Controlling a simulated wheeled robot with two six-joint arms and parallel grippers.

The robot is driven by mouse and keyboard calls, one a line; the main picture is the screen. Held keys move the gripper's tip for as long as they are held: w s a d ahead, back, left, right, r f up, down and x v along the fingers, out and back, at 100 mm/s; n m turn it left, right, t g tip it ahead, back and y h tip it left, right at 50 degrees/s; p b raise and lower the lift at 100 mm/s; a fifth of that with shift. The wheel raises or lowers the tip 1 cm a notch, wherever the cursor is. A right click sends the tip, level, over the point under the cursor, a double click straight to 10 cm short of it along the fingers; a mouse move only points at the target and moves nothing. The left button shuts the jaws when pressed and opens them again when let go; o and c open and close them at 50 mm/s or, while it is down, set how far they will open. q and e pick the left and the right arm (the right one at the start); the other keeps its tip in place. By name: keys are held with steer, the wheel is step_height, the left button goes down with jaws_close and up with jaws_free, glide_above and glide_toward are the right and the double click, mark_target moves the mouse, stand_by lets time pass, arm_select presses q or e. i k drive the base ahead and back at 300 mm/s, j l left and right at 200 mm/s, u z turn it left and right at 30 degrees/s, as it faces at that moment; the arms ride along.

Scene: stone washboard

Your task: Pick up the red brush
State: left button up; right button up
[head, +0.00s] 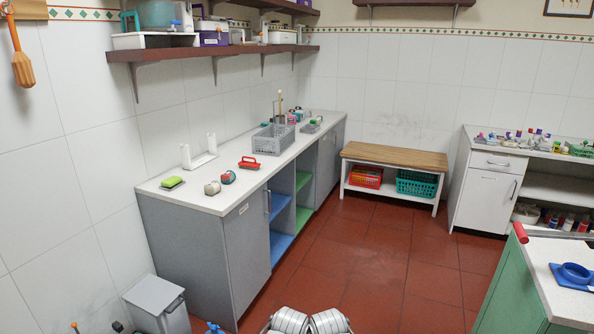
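The red brush (249,163) lies on the light counter (222,197) along the left wall, near the counter's front edge. It is small in the head view, with a loop-like handle on top. Nothing touches it that I can see. Neither of my grippers can be made out in this view; only rounded grey-white parts that seem to be mine show at the bottom edge.
On the counter, a green sponge (172,182) and two small rounded items (212,188) (228,177) lie nearer, a white rack (199,154) stands behind, and a grey basket (273,139) stands farther along. A grey bin (155,302) stands before the counter. The red floor (370,270) is mostly clear.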

mark_target(254, 166)
steer(key=i, duration=1.9)
steer(key=i+l, duration=0.1)
steer(key=i, duration=1.75)
steer(key=j+u, duration=0.05)
steer(key=j, duration=0.05)
